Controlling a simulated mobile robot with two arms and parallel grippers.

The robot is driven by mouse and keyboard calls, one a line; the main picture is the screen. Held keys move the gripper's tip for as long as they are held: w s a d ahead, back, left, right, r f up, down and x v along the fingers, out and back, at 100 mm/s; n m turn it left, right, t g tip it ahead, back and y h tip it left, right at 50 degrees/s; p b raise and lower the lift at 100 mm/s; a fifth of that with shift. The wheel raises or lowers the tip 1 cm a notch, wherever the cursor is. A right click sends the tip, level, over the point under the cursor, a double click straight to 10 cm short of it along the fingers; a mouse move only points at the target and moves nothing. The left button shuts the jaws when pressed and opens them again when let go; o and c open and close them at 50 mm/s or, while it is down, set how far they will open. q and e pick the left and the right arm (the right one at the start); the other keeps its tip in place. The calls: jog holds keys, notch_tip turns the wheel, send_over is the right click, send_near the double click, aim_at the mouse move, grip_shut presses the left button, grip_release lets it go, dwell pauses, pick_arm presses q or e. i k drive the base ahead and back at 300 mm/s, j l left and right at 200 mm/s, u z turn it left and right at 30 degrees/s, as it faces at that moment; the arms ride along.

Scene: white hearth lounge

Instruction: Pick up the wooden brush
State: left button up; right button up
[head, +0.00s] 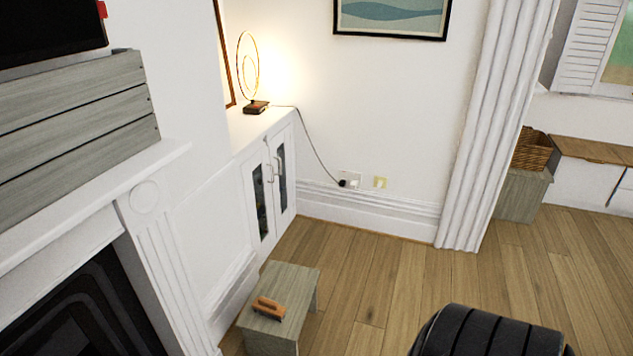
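The wooden brush (269,308) lies on top of a small grey wooden stool (291,279), low in the picture and left of centre. The brush is orange-brown, with a raised handle part on top. The stool stands on the floor beside the white fireplace surround and in front of the white cabinet. Neither of my grippers shows in the head view. Nothing is seen touching the brush.
A white fireplace (160,250) with a mantel fills the left side. A white cabinet (262,190) with a lit lamp (250,70) stands behind the stool. A dark rounded padded object (490,335) is at the bottom right. Wooden floor (370,280) lies open between.

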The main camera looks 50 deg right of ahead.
aim_at(266, 307)
jog(key=z, duration=1.2)
jog(key=l+u, duration=0.2)
jog(key=u, duration=1.4)
jog(key=k+l, duration=0.1)
jog(key=k, duration=0.3)
jog(key=k+l, duration=0.1)
jog(key=k, duration=0.3)
